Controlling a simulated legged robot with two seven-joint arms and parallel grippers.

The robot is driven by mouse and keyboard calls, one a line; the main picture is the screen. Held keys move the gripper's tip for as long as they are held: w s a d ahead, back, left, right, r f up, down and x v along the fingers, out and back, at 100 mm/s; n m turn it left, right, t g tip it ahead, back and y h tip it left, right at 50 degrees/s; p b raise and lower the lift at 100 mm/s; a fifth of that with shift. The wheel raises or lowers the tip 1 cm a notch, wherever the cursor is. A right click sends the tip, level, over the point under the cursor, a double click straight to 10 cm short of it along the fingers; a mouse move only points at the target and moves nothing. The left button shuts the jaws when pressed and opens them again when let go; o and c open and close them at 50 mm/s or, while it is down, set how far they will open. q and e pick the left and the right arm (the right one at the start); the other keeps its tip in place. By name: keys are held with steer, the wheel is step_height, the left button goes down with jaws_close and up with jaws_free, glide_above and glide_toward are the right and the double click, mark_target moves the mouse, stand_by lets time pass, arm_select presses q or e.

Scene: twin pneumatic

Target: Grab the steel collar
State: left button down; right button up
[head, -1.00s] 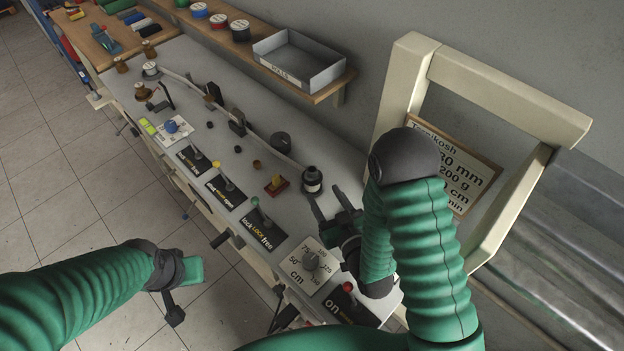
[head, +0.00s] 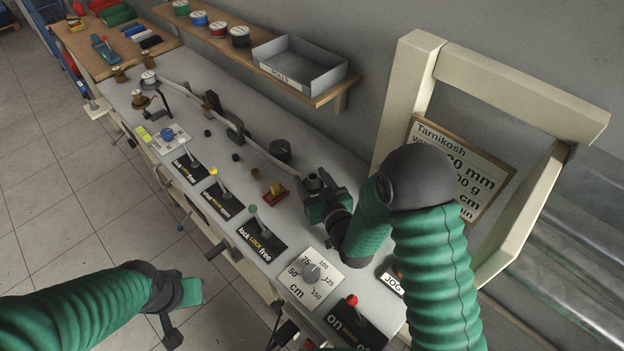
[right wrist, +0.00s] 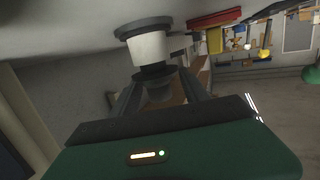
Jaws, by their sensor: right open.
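A short upright cylinder with a white body and dark flanges (right wrist: 149,50) stands on the bench at the near end of the long pale strip. A smaller grey piece (right wrist: 160,88) shows at its end, between my right fingers in the right wrist view. I cannot tell which part is the steel collar. My right gripper (head: 318,183) is open around this spot, its fingers on either side; whether they touch is unclear. In the head view the gripper mostly hides the cylinder. My left gripper (head: 187,293) hangs over the floor, away from the bench; its jaw state is unclear.
A dark round knob (head: 280,150) and a small red and yellow block (head: 273,194) stand close to the right gripper. Lever panels and a dial plate (head: 310,274) line the bench's front. A grey tray (head: 300,68) sits on the shelf behind. A cream frame (head: 408,95) rises at right.

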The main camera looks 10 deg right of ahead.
steer(key=shift+d, duration=0.1)
jaws_close()
